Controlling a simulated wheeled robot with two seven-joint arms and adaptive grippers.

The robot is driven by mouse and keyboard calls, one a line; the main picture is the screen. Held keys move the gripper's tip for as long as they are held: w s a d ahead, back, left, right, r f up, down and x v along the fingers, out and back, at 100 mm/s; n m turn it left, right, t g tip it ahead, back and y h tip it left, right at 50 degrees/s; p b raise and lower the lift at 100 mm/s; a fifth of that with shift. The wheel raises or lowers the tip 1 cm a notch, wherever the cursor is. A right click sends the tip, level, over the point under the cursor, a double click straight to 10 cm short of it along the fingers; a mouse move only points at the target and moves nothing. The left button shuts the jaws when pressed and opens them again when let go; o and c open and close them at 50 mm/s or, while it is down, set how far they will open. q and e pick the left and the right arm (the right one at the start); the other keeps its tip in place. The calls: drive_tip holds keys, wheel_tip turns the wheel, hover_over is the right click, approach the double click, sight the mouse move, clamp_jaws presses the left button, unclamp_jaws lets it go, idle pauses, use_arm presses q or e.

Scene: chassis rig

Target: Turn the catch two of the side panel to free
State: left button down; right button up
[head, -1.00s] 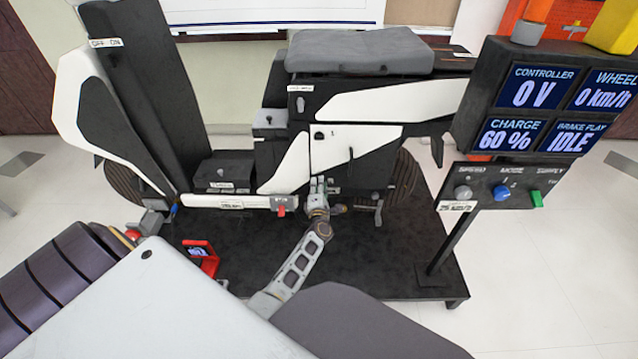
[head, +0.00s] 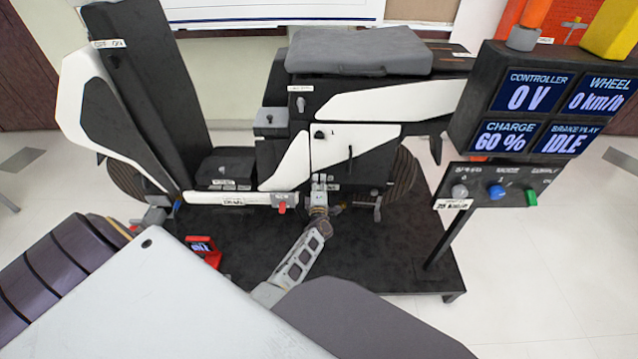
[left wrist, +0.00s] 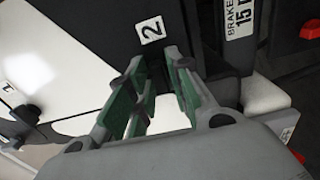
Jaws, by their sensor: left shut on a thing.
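The side panel (head: 362,135), white and black, is on the scooter body in the head view. It also shows as a white and black surface in the left wrist view (left wrist: 75,45). A label with the number 2 (left wrist: 151,30) sits just beyond my fingertips. My left gripper (head: 319,182) is at the panel's lower edge; its green-padded fingers show in the left wrist view (left wrist: 160,65). It is shut on catch two, which the fingers mostly hide. Catch one (head: 319,134) is a small dark knob at the panel's upper left. My right gripper is not in view.
A red lever (head: 281,208) is just left of my left gripper. The display box (head: 555,105) and its knob panel (head: 500,188) stand at the right. A red device (head: 203,247) lies on the black platform (head: 400,260), whose front right is clear.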

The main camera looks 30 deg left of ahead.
use_arm(q)
drive_tip(key=c, duration=1.5)
unclamp_jaws()
drive_tip(key=shift+d, duration=0.1)
